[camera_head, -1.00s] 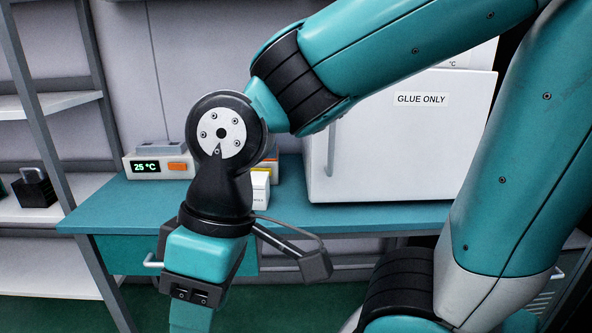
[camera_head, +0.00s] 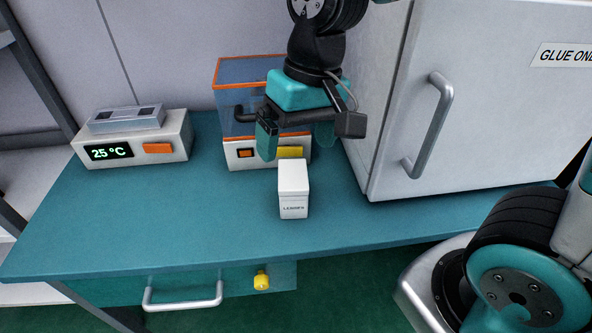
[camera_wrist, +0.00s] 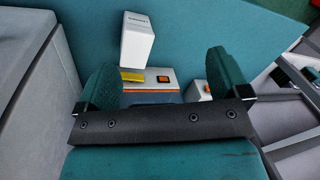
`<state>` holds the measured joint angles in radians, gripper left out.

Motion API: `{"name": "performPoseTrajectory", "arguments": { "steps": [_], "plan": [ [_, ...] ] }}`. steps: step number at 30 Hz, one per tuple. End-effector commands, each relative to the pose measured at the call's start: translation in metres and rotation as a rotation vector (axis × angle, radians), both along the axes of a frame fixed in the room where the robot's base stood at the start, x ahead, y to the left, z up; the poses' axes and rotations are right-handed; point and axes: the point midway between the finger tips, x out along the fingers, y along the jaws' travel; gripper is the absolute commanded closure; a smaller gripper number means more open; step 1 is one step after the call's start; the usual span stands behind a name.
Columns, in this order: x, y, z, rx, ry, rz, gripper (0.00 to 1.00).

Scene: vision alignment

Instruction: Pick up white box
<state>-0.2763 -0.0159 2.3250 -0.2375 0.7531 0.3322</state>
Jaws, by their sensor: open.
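The white box (camera_head: 293,190) stands upright on the teal table near its middle, in front of the orange-trimmed device. It also shows in the wrist view (camera_wrist: 138,42), ahead of the fingers and apart from them. My gripper (camera_head: 295,148) is above and behind the box in the head view, with its fingers spread and nothing between them. In the wrist view my gripper (camera_wrist: 165,80) shows two teal fingers wide apart, the box lying beyond the gap and toward the left finger.
The orange-trimmed device (camera_head: 240,155) with a clear cover stands just behind the box. A white "GLUE ONLY" cabinet (camera_head: 470,110) stands at the right. A 25 °C display unit (camera_head: 135,140) sits at the left. The table (camera_head: 180,230) is clear left of the box.

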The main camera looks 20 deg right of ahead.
Motion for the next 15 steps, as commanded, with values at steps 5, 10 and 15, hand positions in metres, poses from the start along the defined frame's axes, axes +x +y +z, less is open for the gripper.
{"name": "performPoseTrajectory", "arguments": {
  "steps": [5, 10, 15],
  "plan": [
    [0.063, -0.026, 0.001, -0.127, 0.055, -0.363, 0.06],
    [0.085, -0.037, -0.012, -0.177, 0.066, -0.509, 0.06],
    [0.085, -0.036, -0.046, -0.182, 0.068, -0.516, 0.06]
  ]
}}
